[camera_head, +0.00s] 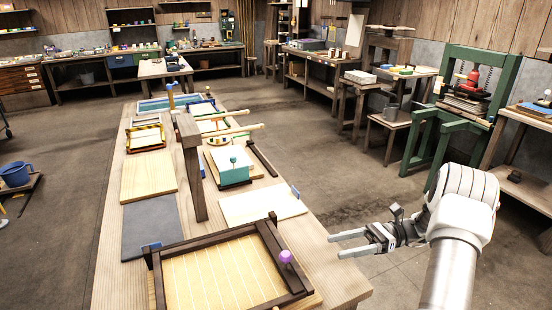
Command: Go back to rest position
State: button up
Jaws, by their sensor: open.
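A green press (450,105) stands at the right. The floor between is clear.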

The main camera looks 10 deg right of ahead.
jog(key=s+a+r+n+g+h+p, duration=0.1)
jog(key=s+a+r+n+h+p, duration=0.1)
jog(key=s+a+r+n+h, duration=0.45)
jog(key=s+a+r+n+g+h+p, duration=0.1)
jog(key=a+r+n+h, duration=0.25)
jog(key=r, duration=0.55)
jog(key=s+a+r+n+t+h+p, duration=0.2)
jog(key=s+r+n+t+h+p, duration=0.2)
jog(key=s+r+n+t+h, duration=0.4)
jog(key=shift+s+a+r+n, duration=0.25)
jog(key=shift+s+r+n, duration=0.75)
jog(key=shift+s, duration=0.85)
jog(key=shift+r, duration=0.1)
